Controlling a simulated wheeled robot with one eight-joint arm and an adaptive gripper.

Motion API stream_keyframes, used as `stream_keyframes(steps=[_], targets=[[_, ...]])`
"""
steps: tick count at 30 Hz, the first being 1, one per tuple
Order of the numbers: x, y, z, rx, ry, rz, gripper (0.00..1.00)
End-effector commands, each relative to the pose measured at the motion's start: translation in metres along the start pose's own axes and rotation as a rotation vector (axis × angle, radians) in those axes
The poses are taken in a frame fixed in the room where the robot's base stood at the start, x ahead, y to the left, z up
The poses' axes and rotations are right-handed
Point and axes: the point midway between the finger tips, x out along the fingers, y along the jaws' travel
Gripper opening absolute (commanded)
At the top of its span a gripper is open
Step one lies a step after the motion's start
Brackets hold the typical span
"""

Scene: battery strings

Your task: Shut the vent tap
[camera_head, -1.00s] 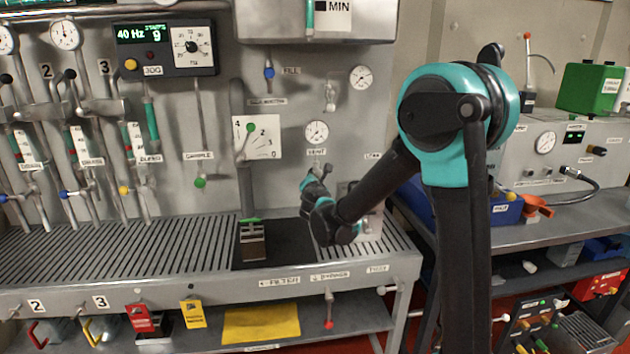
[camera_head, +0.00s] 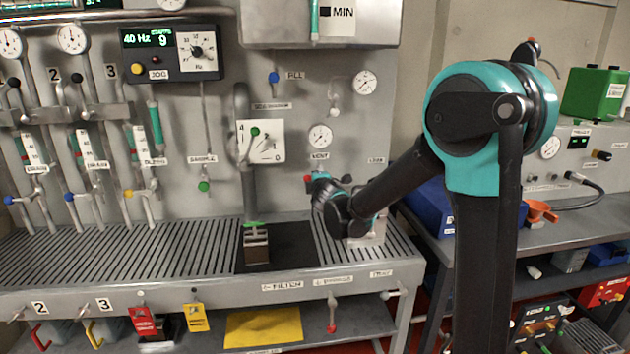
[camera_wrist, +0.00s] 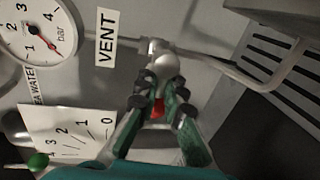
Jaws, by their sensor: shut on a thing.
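The vent tap (camera_wrist: 161,62) is a silver fitting on the grey panel, beside the VENT label (camera_wrist: 106,38) in the wrist view. Its red handle (camera_wrist: 157,108) shows between my gripper's (camera_wrist: 160,100) fingers, which are closed on it. Most of the handle is hidden by the fingers, so its exact angle is hard to tell. In the head view my gripper (camera_head: 320,182) is at the panel below the VENT label (camera_head: 319,156), and a small red part shows at its left side. The tap body is mostly hidden there.
A round gauge (camera_head: 320,136) sits just above the VENT label. A white scale plate (camera_head: 262,141) with a green-knobbed lever is to the left. A slatted bench (camera_head: 120,250) runs below. A bent pipe (camera_wrist: 270,82) passes close to the tap in the wrist view.

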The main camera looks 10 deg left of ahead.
Motion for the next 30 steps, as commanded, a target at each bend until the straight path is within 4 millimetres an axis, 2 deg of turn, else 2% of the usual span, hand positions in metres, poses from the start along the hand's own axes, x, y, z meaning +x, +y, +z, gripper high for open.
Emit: stream_keyframes(steps=[1, 19, 21, 25, 30], targets=[[-0.0003, -0.0006, 0.0056, 0.012, -0.008, -0.003, 0.00], [-0.0010, -0.0013, 0.0069, 0.053, -0.003, -0.005, 0.00], [-0.0010, -0.0014, 0.0070, 0.053, -0.003, -0.005, 0.14], [-0.0009, -0.0013, 0.0070, 0.052, -0.004, -0.005, 0.30], [-0.0007, -0.0007, 0.0048, 0.052, 0.001, -0.004, 0.30]])
